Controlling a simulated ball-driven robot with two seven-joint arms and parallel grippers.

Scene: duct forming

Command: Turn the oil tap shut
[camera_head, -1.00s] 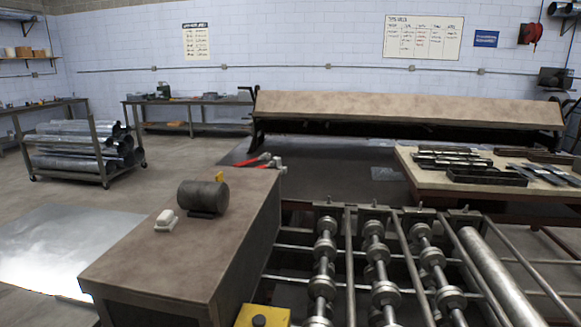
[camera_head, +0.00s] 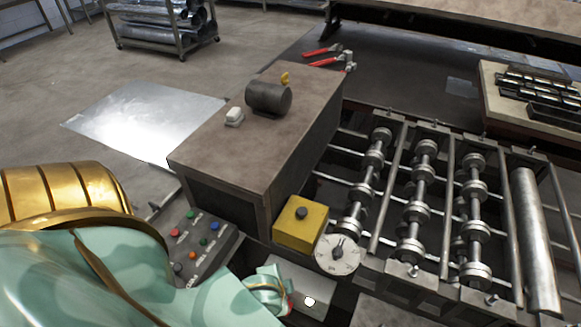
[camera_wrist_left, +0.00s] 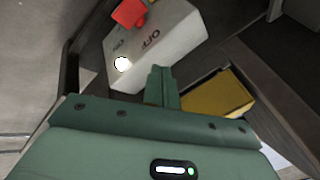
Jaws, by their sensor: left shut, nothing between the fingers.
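The oil tap seems to be the small yellow piece (camera_head: 285,78) just behind the dark cylinder (camera_head: 268,97) on the brown-topped cabinet in the head view. Its exact shape and handle position are too small to tell. My left arm comes in at the lower left, and my left gripper (camera_head: 268,290) is low in front of the cabinet, far from the yellow piece. In the left wrist view my left gripper (camera_wrist_left: 162,80) is shut and empty, in front of a grey switch box (camera_wrist_left: 155,45) with a red knob and the word OFF. My right gripper is not in view.
A yellow box (camera_head: 301,222) with a black knob and a round dial (camera_head: 337,253) sit beside the roller machine (camera_head: 415,215). A panel of coloured buttons (camera_head: 200,245) is near my left arm. A white object (camera_head: 234,116) stands on the cabinet top (camera_head: 215,150).

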